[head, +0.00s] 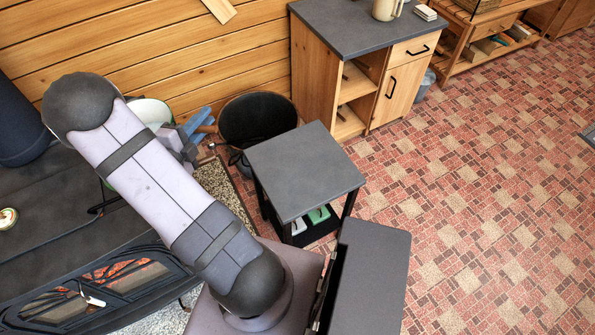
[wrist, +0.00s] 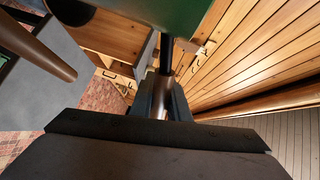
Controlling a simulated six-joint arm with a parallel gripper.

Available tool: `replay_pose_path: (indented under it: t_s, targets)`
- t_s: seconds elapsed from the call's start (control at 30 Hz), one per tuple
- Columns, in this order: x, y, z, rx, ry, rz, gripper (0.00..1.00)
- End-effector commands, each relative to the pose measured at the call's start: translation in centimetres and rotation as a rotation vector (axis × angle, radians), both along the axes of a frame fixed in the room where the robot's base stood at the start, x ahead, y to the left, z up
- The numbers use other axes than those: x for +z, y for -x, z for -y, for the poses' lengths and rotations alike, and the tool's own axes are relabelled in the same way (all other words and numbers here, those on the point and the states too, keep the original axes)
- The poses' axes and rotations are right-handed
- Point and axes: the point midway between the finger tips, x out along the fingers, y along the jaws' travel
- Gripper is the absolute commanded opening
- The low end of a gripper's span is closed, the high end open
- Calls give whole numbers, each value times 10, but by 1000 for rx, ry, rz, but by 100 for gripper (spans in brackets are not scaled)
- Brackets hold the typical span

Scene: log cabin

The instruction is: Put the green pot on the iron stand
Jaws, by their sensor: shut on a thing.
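The green pot shows as a green wall (wrist: 150,14) at the top of the wrist view. In the head view its pale inside (head: 150,112) shows behind my arm, which hides most of it. My gripper (head: 192,132) is at the pot's right side. In the wrist view its fingers (wrist: 160,100) are shut on a brown grip joined to a dark rod below the pot. A thin black metal piece (head: 104,208) shows by the dark stove top, partly behind my arm. I cannot tell whether it belongs to the iron stand.
A dark stove (head: 50,235) with glowing windows is at left. A small grey-topped table (head: 305,165) stands right of my arm, with a black bucket (head: 258,118) behind it. A wooden cabinet (head: 345,80) stands at the log wall. The tiled floor at right is clear.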

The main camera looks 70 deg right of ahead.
Motion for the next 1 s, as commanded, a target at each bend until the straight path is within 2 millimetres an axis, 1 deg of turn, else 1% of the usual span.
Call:
replay_pose_path:
  t_s: [0.03,0.17,0.2,0.27,0.3,0.37,0.4,0.57,0.6,0.67,0.7,0.8,0.9,1.0]
  targets:
    - [-8,15,17,-41,11,10,0]
    - [-16,55,51,-128,23,7,0]
    - [-19,70,60,-159,27,6,0]
    - [-26,92,71,-207,30,4,0]
    - [-31,107,76,-240,31,3,0]
    - [-39,130,82,-291,31,2,0]
    - [-46,146,85,-328,29,1,0]
    - [-75,208,84,-479,19,0,0]
    - [-83,223,81,-518,16,0,0]
    - [-95,244,76,-575,11,0,0]
    - [-102,258,72,-615,8,-1,0]
    - [-119,288,60,-702,1,-2,0]
    - [-132,313,47,-778,-2,-1,0]
    - [-142,332,36,-839,-4,-4,0]
